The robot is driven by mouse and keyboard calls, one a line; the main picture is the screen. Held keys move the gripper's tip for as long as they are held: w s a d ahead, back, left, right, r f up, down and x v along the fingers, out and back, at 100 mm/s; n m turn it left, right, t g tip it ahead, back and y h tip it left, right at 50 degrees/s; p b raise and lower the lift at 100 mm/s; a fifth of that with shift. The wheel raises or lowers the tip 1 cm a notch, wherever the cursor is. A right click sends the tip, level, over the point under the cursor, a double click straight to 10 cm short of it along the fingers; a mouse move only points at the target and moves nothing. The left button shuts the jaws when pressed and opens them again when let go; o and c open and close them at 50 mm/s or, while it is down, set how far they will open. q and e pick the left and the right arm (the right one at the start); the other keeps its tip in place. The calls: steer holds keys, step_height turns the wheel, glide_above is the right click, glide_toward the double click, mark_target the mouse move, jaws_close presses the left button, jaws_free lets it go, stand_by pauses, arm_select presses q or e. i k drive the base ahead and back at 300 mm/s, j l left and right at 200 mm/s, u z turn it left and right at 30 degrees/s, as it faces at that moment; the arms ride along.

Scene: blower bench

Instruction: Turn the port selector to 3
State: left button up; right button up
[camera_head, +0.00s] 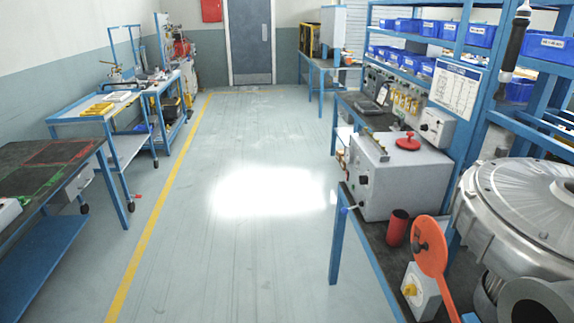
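I cannot tell for certain which part is the port selector, and no number 3 can be read. A large grey box (405,178) stands on the right bench, with a red round handle (408,142) on top and small dark knobs on its left face. A small white box (425,291) with a yellow knob stands nearer, beside an orange paddle-shaped part (431,252). A white control box (436,128) with dark knobs is farther back. Neither of my grippers is in view.
A dark red cup (397,227) stands on the right bench (376,238). A large metal blower housing (525,205) fills the right edge. Blue shelving (466,60) with blue bins rises behind. Carts and a table line the left. The middle floor (255,235) is clear.

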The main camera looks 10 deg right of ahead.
mark_target(364, 179)
steer(key=i+j+u, duration=0.2)
steer(key=i, duration=0.75)
steer(key=i+u, duration=0.2)
steer(key=i, duration=0.7)
steer(key=i+j+z, duration=0.1)
steer(key=i+z, duration=0.35)
steer(key=i+j+z, duration=0.2)
steer(key=z, duration=0.2)
steer(key=i+j+z, duration=0.7)
steer(key=z, duration=0.2)
steer(key=j, duration=0.1)
